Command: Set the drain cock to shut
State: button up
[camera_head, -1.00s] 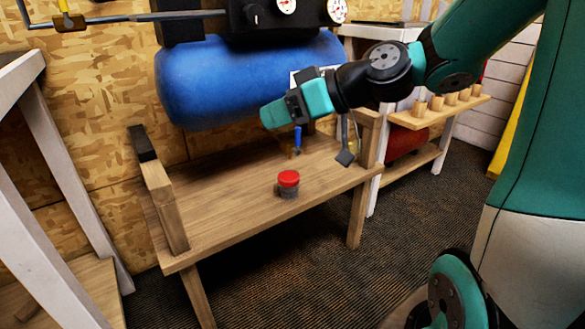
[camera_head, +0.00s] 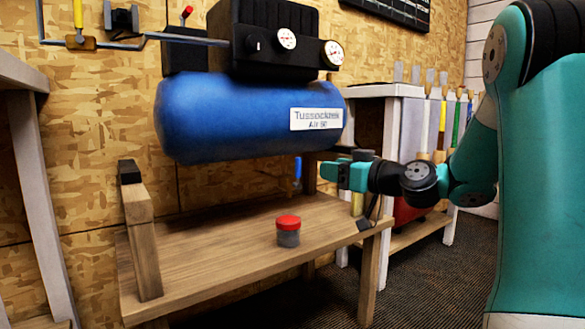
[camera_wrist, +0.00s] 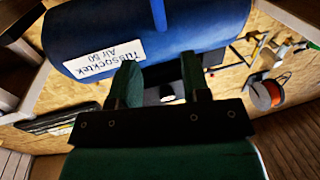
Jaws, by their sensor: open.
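The drain cock (camera_head: 298,170) shows below the blue tank (camera_head: 235,110) as a small blue handle hanging roughly upright; its body is hard to make out. My gripper (camera_head: 328,171) is open and empty, just right of the handle in the head view and below the tank's right end, pointing left. In the wrist view my gripper (camera_wrist: 160,78) has its two green fingers spread apart in front of the tank (camera_wrist: 200,25). A brighter blue bar (camera_wrist: 158,14) shows at that view's top edge; I cannot tell surely whether it is the handle.
A red-lidded jar (camera_head: 288,232) stands on the wooden bench (camera_head: 210,262) below the tank. A wooden post (camera_head: 145,240) rises at the bench's left end. A yellow-handled valve (camera_head: 80,22) sits on the wall pipe. A white-legged rack (camera_head: 398,150) stands at right.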

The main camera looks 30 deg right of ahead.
jog(key=b, duration=0.2)
send_over(293, 183)
jog(key=shift+w, duration=0.1)
grip_shut()
